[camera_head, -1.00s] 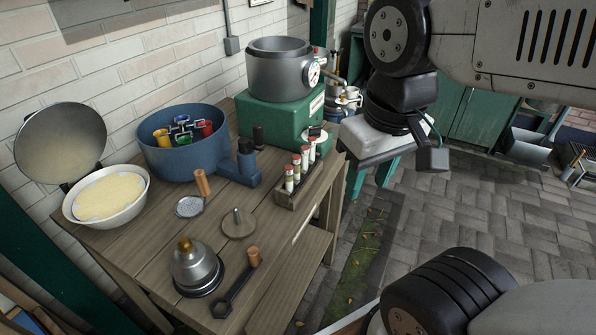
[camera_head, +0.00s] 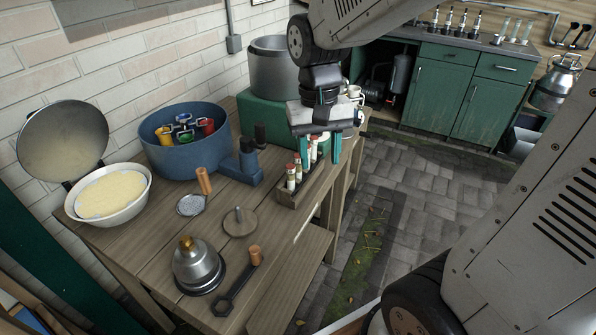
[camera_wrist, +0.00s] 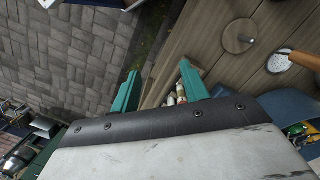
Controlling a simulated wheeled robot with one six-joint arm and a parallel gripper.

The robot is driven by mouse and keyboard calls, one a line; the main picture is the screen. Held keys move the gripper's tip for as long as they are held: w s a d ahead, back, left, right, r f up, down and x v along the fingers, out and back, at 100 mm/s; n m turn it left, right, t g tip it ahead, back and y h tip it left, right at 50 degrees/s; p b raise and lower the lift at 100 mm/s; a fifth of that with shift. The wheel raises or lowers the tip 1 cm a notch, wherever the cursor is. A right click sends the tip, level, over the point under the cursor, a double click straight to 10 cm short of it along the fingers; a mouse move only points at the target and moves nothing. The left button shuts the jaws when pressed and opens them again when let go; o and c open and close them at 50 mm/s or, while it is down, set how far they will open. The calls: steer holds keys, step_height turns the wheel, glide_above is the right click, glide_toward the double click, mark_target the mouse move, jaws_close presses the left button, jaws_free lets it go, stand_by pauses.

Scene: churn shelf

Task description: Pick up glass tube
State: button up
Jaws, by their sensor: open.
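Several glass tubes (camera_head: 291,181) with red caps stand upright in a small wooden rack (camera_head: 288,199) at the right edge of the wooden table. My gripper (camera_head: 319,152), with two green fingers, is open and empty above the far end of the rack. It partly hides the far tubes in the head view. In the wrist view the glass tubes (camera_wrist: 181,90) show close to the right finger of my gripper (camera_wrist: 160,88), partly hidden behind the gripper body. No tube is seen held.
The table (camera_head: 150,237) also holds a blue tub (camera_head: 170,158), a white bowl (camera_head: 140,200), a skimmer (camera_head: 190,205), a metal bell-shaped piece (camera_head: 196,268) and a wrench-like tool (camera_head: 232,288). A grey pot (camera_head: 270,65) stands behind my gripper. Paved floor is clear at right.

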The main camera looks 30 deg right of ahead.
steer(key=m, duration=0.2)
glide_above(298, 161)
steer(key=s, duration=0.4)
step_height(298, 161, down, 3)
steer(key=w, duration=0.1)
steer(key=w+m, duration=0.1)
steer(key=w, duration=0.1)
steer(key=w+m+t, duration=0.1)
steer(key=shift+w+a+r, duration=0.15)
steer(key=shift+r, duration=0.25)
steer(key=shift+m, duration=0.5)
steer(key=f, duration=0.7)
steer(key=shift+w+d+f, duration=0.35)
steer(key=shift+d+f, duration=0.05)
steer(key=shift+c, duration=0.4)
jaws_close()
